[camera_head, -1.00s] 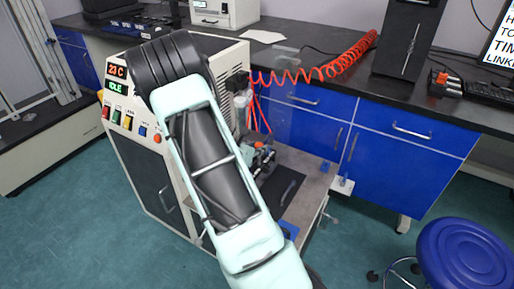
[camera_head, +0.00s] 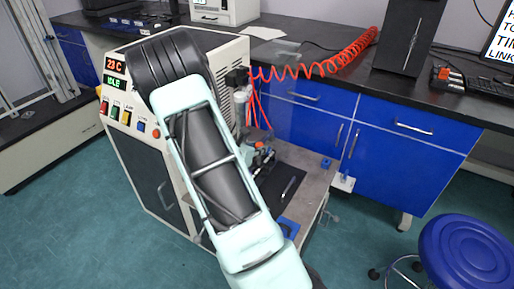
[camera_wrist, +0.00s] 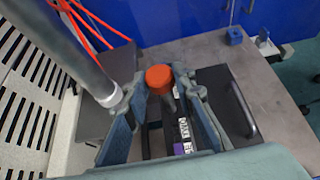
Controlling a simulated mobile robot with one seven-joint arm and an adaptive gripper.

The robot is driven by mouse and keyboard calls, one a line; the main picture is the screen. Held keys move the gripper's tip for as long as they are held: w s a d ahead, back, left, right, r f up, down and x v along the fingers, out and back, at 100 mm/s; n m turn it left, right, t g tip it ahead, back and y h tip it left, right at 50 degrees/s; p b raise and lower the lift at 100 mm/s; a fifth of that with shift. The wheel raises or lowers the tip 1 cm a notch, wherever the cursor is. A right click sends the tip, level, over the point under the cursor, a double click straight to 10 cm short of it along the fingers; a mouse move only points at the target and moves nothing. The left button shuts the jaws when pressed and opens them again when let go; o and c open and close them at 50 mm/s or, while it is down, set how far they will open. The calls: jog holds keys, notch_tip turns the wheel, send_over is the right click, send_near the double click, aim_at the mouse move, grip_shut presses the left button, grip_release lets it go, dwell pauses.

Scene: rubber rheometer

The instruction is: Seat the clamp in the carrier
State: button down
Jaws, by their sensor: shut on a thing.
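My gripper (camera_wrist: 165,98) is shut on the clamp, whose orange-red knob (camera_wrist: 159,76) stands up between the two fingers in the wrist view. Below the knob, between the fingers, is a dark part with a white label (camera_wrist: 184,130). The clamp's lower end is hidden by the fingers, and I cannot tell which dark part is the carrier or whether the clamp touches it.
A black plate with a bar handle (camera_wrist: 239,106) lies right of the gripper on the grey worktop (camera_wrist: 278,92). A small blue block (camera_wrist: 234,36) stands farther back. A metal column (camera_wrist: 72,43) and slotted machine panel (camera_wrist: 25,95) are close on the left. Red hoses (camera_head: 256,108) hang behind.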

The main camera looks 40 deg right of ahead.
jog(key=shift+f, duration=0.15)
jog(key=c, duration=1.5)
grip_release()
jog(key=shift+c, duration=0.2)
jog(key=v, duration=1.2)
